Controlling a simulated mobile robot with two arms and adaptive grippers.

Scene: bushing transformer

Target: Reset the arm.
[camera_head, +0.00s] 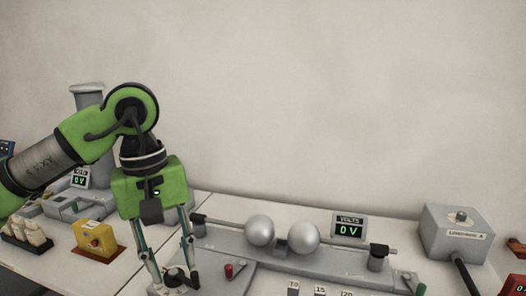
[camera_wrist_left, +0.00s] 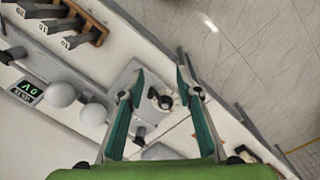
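My left arm (camera_head: 45,165) comes in from the left in the head view and bends down at a green elbow. My left gripper (camera_head: 175,283) points down, its fingers apart, above a grey box with a dark round knob (camera_head: 178,275). In the left wrist view the gripper (camera_wrist_left: 160,92) is open and empty, and the knob (camera_wrist_left: 163,99) shows between its fingertips. I cannot tell whether the fingers touch the knob. My right gripper is in neither view.
Two metal spheres (camera_head: 282,232) stand on a grey base beside a volts display (camera_head: 348,227) reading 0 V. A grey box (camera_head: 453,232) stands at the right. A yellow box (camera_head: 95,238) and a rack of white bottles (camera_head: 27,232) are at the left. Tiled floor (camera_wrist_left: 255,50) lies beyond the table edge.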

